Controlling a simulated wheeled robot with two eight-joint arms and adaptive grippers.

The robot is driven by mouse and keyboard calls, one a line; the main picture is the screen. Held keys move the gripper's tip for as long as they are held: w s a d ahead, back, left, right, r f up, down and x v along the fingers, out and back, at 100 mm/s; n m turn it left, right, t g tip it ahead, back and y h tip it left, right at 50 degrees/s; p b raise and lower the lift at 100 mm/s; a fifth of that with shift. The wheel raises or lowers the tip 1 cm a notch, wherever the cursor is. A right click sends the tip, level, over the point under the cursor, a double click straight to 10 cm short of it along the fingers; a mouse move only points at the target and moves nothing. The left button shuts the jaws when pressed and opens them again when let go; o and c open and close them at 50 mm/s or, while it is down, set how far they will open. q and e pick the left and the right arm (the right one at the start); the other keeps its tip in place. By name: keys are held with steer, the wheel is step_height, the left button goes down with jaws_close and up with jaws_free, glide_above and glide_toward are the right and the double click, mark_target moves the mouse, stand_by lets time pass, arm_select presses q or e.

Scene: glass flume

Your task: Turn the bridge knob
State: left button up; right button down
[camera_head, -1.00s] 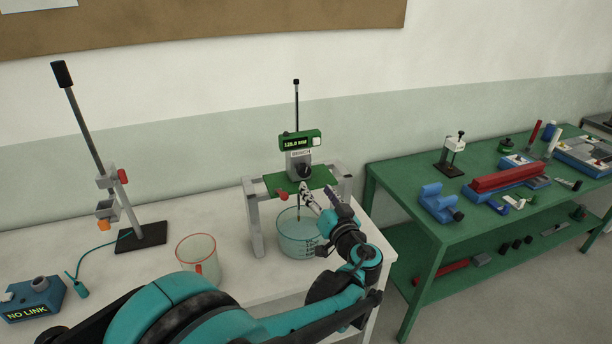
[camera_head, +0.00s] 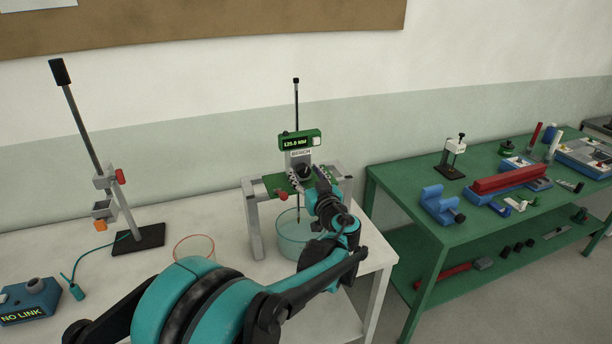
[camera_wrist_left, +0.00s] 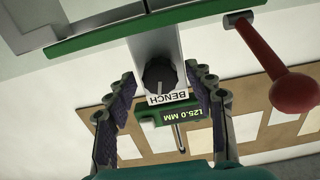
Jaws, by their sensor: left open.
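The black bridge knob (camera_head: 304,171) is on the front of the grey block labelled BENCH, above the green bridge plate (camera_head: 272,185). In the left wrist view the round knob (camera_wrist_left: 160,77) shows clearly with a pale pointer mark. My left gripper (camera_head: 306,179) is at the front of the block. In the wrist view its open fingers (camera_wrist_left: 160,80) stand on either side of the knob, with a gap visible on both sides. I cannot tell how deep the fingertips reach around it. The green readout (camera_wrist_left: 180,115) shows 125.0 MM. My right gripper is not in view.
A red ball-ended handle (camera_wrist_left: 295,93) sticks out beside the left gripper. A glass vessel (camera_head: 290,240) stands below the bridge, partly behind my arm. A red-rimmed beaker (camera_head: 194,243) and a stand (camera_head: 138,238) are to the left. A green table (camera_head: 400,180) is at right.

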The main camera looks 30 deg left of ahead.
arm_select(q)
steer(key=c, duration=1.2)
steer(key=shift+o, duration=0.2)
steer(key=shift+m+p, duration=0.45)
steer(key=shift+m, duration=1.95)
steer(key=o, duration=1.2)
steer(key=shift+c, duration=0.2)
steer(key=shift+d, duration=0.1)
steer(key=v, duration=1.2)
